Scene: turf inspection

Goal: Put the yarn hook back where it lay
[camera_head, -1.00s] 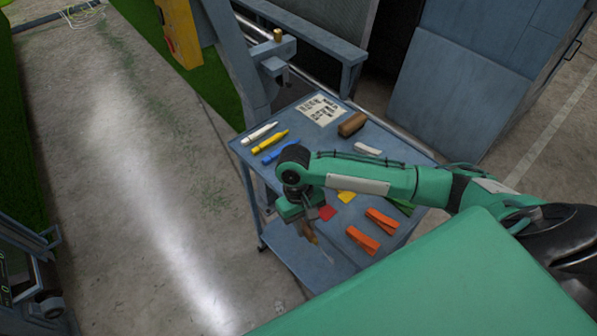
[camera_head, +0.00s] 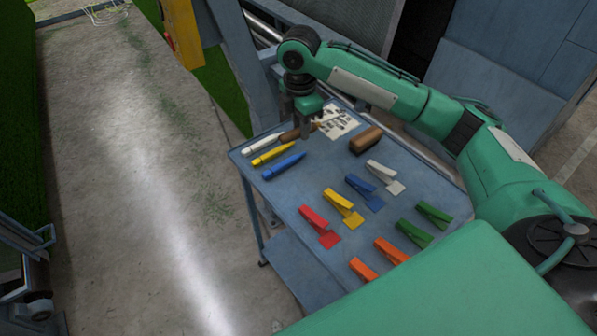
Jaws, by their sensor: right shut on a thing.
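The yarn hook (camera_head: 291,134) has a brown handle and a thin pale shaft that points right toward the printed sheet. My right gripper (camera_head: 304,121) is shut on it at the far left part of the blue table (camera_head: 290,200). The hook lies across the view between the white marker and the sheet. I cannot tell whether it touches the tabletop. The gripper and wrist hide part of the hook. My left gripper is not in view.
White (camera_head: 262,145), yellow (camera_head: 272,153) and blue (camera_head: 284,166) markers lie at the table's left. A printed sheet (camera_head: 343,122) and a brown block (camera_head: 366,140) lie behind. Several coloured clips, including a red one (camera_head: 320,227), lie toward the front and right. The table's middle is clear.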

